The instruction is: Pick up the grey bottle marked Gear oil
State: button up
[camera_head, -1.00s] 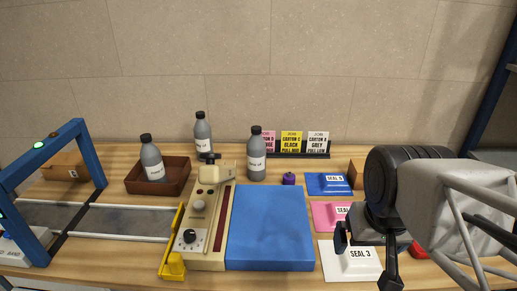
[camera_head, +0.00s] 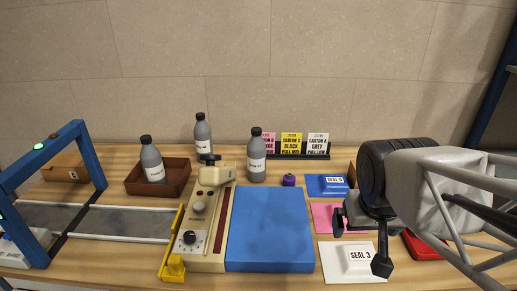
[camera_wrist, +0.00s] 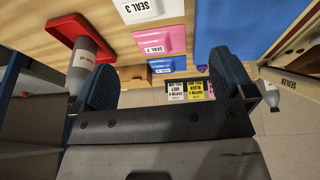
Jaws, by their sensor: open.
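Three grey bottles with black caps and white labels show in the head view: one in a brown tray (camera_head: 151,160), one behind the press (camera_head: 203,137), one behind the blue pad (camera_head: 256,157). Their label words are too small to read surely. A further grey bottle (camera_wrist: 88,62) stands on a red tray (camera_wrist: 62,30) at the left of the wrist view, partly behind a finger; its label is not legible. I cannot tell which is marked Gear oil. My gripper (camera_head: 360,240) is open and empty above the seal cards; its fingers (camera_wrist: 165,75) show apart in the wrist view.
The blue pad (camera_head: 270,230) and cream press unit (camera_head: 208,225) fill the middle. Seal cards (camera_head: 350,262) lie at the right, carton signs (camera_head: 292,146) stand at the back. A small purple item (camera_head: 289,180) sits near the pad. A blue frame (camera_head: 85,155) stands left.

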jog(key=w+n+t, duration=0.1)
jog(key=w+t, duration=0.2)
jog(key=w, duration=1.1)
jog(key=n+t+y, duration=0.4)
jog(key=n+y, duration=0.2)
jog(key=y, duration=0.2)
send_near(262, 151)
jog(key=x, duration=0.4)
jog(key=shift+w+d+f, duration=0.2)
jog(key=shift+w+f, duration=0.1)
jog(key=shift+w, duration=0.15)
jog(key=shift+w+a+f+n+y, duration=0.2)
jog(key=shift+a+f+n+y, duration=0.2)
jog(key=shift+a+y, duration=0.15)
jog(key=shift+x, duration=1.3)
jog(key=shift+w+r, duration=0.1)
jog(key=shift+x, duration=2.55)
